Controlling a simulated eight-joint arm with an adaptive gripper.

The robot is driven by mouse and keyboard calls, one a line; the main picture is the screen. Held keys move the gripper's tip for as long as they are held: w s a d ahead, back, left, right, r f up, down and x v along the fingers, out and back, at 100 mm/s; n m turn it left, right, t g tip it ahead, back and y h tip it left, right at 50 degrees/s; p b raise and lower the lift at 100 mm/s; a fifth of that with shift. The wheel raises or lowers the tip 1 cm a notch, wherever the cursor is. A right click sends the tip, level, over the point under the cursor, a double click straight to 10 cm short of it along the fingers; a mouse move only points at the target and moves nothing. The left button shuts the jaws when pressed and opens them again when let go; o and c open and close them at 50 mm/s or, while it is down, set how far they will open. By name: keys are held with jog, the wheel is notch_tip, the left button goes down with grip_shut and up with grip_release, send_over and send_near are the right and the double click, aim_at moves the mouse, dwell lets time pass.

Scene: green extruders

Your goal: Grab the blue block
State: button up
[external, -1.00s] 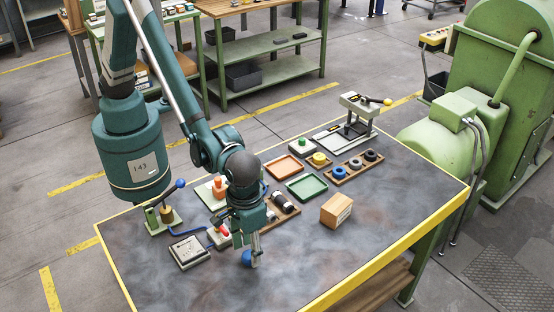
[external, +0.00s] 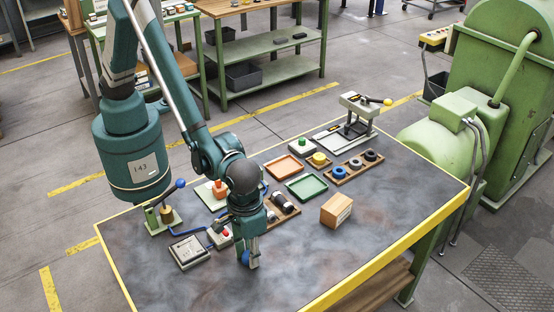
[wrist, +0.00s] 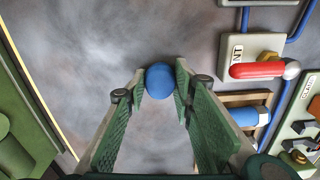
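A blue rounded object (external: 246,258) sits on the dark tabletop near the front, partly hidden by my gripper (external: 250,263). It looks like a ball rather than a square-edged block. In the wrist view the blue ball (wrist: 159,80) lies between the tips of my gripper (wrist: 159,84). The two green fingers stand on either side of it, with a narrow gap visible, so my gripper looks open around it. Contact with the fingers cannot be made out clearly.
A red-handled switch box (wrist: 262,68) and a blue cylinder in a wooden tray (wrist: 245,117) lie right of the fingers in the wrist view. A wooden block (external: 336,210) stands to the right. The front tabletop is mostly clear.

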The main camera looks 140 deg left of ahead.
jog(key=shift+c, duration=1.2)
jog(key=shift+r, duration=0.1)
jog(key=shift+r+p, duration=0.7)
jog(key=shift+r, duration=4.25)
